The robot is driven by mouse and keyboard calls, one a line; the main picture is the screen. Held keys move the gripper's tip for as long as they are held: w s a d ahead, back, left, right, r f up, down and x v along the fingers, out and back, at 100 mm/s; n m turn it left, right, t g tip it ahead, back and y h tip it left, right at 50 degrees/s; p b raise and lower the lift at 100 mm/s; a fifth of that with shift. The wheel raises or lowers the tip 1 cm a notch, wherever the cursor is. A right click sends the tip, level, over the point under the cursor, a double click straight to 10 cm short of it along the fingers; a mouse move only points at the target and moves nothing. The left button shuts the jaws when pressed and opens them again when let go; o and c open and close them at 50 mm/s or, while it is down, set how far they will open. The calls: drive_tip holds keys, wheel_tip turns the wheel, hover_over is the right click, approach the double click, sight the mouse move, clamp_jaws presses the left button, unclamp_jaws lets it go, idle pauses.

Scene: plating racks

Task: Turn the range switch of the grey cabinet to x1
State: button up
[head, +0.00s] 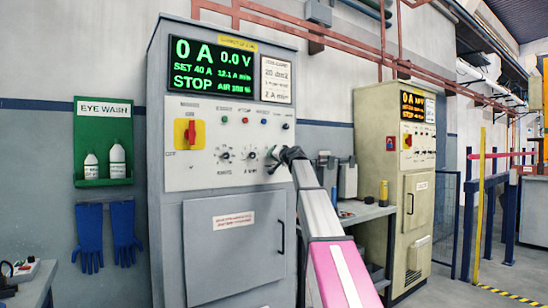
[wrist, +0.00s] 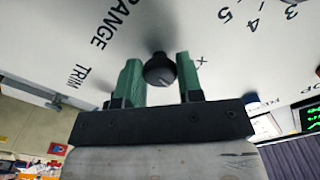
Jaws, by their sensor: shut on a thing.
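The grey cabinet (head: 168,240) stands in the middle of the head view, with a white control panel (head: 205,172). My gripper (head: 275,155) is at the right part of this panel, right of two dark knobs, and hides what it holds there. In the wrist view my gripper (wrist: 159,78) has its two green fingers on either side of a round black knob (wrist: 160,68), shut on it. The word RANGE is printed near this knob, so I take it as the range switch. An "x" mark shows by the right finger; its number is hidden. The knob's setting is unclear.
A red switch on a yellow plate (head: 189,133) is at the panel's left. The display (head: 213,67) reads 0 A, 0.0 V and STOP. A cream cabinet (head: 372,135) stands further right, past a bench (head: 362,212). An eye wash station (head: 103,140) hangs at left.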

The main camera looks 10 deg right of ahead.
drive_tip(key=n, duration=0.7)
idle(0.7)
